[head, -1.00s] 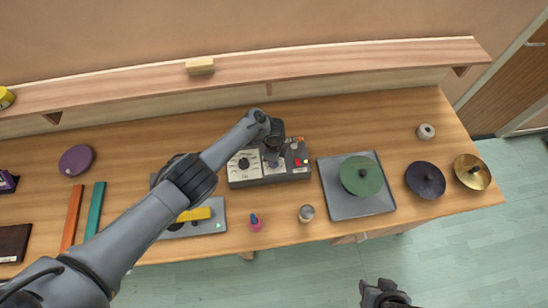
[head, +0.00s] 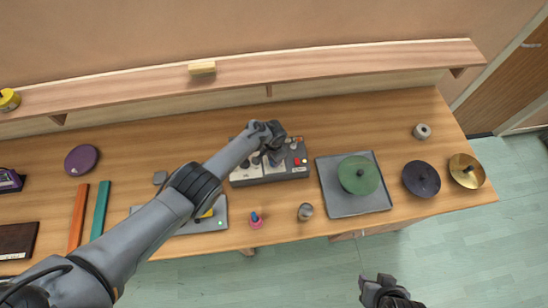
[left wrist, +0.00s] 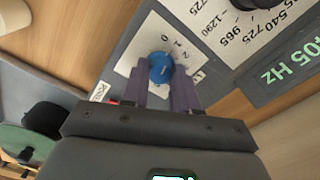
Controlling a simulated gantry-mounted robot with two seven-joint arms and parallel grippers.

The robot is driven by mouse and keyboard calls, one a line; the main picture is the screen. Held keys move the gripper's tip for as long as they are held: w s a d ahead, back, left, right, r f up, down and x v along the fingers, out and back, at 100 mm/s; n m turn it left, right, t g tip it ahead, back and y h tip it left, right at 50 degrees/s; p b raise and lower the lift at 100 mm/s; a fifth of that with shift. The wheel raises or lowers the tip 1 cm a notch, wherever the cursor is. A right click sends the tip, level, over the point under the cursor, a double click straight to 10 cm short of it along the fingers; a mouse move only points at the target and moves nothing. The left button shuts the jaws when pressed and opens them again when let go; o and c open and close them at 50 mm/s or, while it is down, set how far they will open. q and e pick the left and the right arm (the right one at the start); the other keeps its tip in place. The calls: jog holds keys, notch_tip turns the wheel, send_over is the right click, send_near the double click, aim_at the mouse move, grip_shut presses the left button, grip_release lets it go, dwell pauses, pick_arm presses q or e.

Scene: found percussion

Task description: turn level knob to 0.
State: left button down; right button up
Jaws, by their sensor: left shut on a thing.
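The grey control box (head: 272,179) sits mid-table in the head view, partly covered by my left gripper (head: 264,158). In the left wrist view, a small blue knob (left wrist: 162,67) sits on a white dial plate (left wrist: 131,62) marked 0, 1, 2 and on. The purple fingers of my left gripper (left wrist: 161,86) stand on either side of the knob and are shut on it. A pale mark shows on the knob, but its exact setting is unclear. My right gripper (head: 386,292) is over the floor, away from the table; its jaws are unclear.
A large black knob (left wrist: 247,3) and a green "05 Hz" readout (left wrist: 291,62) are beside the dial. A grey pad (head: 366,205) with a green disc (head: 358,175) lies right of the box.

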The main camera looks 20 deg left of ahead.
pick_arm(q)
jog(key=n, duration=0.3)
jog(key=shift+d+p, duration=0.1)
jog(key=shift+p, duration=0.2)
jog(key=shift+n, duration=0.4)
jog(key=c, duration=0.9)
grip_release()
jog(key=shift+o, duration=0.2)
notch_tip(320, 180, up, 6)
jog(key=p, duration=0.4)
jog(key=shift+r, duration=2.4)
